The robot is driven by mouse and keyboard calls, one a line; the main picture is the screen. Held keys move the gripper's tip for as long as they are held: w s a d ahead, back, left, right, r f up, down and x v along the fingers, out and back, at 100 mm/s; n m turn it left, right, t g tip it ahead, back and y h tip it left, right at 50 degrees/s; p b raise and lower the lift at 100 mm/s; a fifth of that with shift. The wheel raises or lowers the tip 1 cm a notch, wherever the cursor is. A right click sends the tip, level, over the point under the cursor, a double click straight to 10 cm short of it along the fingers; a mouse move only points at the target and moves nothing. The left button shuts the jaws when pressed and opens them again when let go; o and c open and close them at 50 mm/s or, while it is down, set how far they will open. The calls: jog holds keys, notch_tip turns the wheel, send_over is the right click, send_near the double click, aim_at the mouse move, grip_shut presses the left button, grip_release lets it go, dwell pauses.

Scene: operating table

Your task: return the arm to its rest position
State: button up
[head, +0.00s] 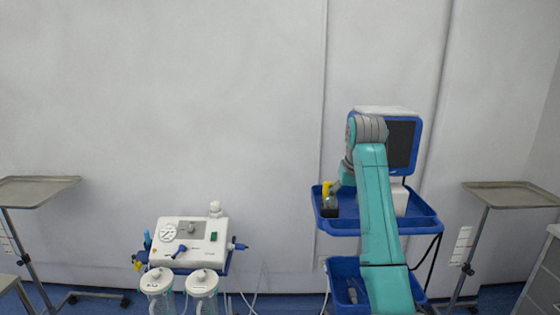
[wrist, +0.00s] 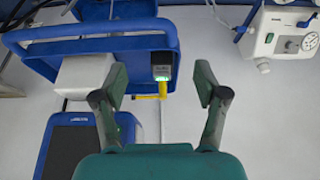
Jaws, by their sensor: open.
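My teal and grey arm reaches up from the bottom of the head view and bends over the blue cart. My gripper (wrist: 158,84) shows in the wrist view with its two dark green fingers wide apart and nothing clasped between them. In the head view the gripper is small and partly hidden by the arm near the tray's left side. A small dark box with a green light (wrist: 161,66) and a yellow part (wrist: 150,97) stands beyond the fingertips, in line with the gap. The dark box (head: 329,212) also shows in the head view.
The blue cart tray (head: 425,219) holds a white box (wrist: 85,76). A blue-framed monitor (head: 402,142) stands behind the arm. A white suction unit (head: 190,242) with two jars stands to the left. Metal tray stands (head: 36,190) (head: 512,194) flank the scene. Open wall lies above.

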jog(key=s+f+t, duration=0.1)
jog(key=s+f, duration=0.2)
jog(key=f, duration=1.1)
jog(key=s+f+t, duration=0.1)
jog(key=s+f, duration=0.2)
jog(key=f, duration=1.2)
jog(key=s+f+t, duration=0.3)
jog(key=s+f, duration=1.3)
jog(key=s, duration=0.2)
jog(key=s+t, duration=0.2)
jog(key=s, duration=2.3)
jog(key=s+r+t, duration=0.3)
jog(key=s+r, duration=1.4)
jog(key=s, duration=0.1)
jog(key=shift+s+r, duration=0.2)
jog(key=shift+r, duration=0.05)
